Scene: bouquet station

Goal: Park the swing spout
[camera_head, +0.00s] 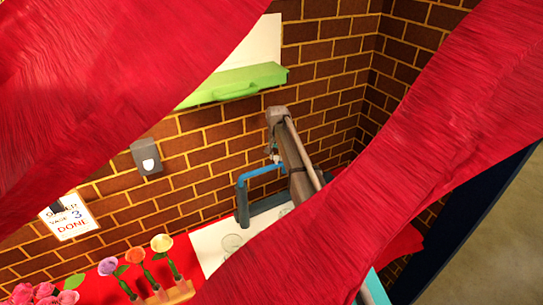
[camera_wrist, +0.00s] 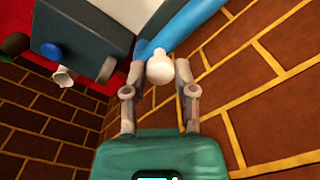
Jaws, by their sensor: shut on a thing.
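The blue swing spout (camera_head: 262,172) rises on an upright post at the back of the counter and bends over to the right. In the wrist view its blue tube (camera_wrist: 195,22) runs to the upper right, with a white round knob (camera_wrist: 160,68) at its near end. My gripper (camera_wrist: 155,75) has one finger on each side of this knob and is shut on it. In the head view my gripper (camera_head: 275,154) is small and partly hidden against the spout's right end. The exact finger contact is hard to see there.
A green shelf (camera_head: 235,85) hangs on the brick wall above. A grey wall box (camera_head: 146,157) is left of the spout. Several flowers (camera_head: 162,244) stand in a wooden holder (camera_head: 167,296) at the front left. Large red bands close to the head camera hide much of the counter.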

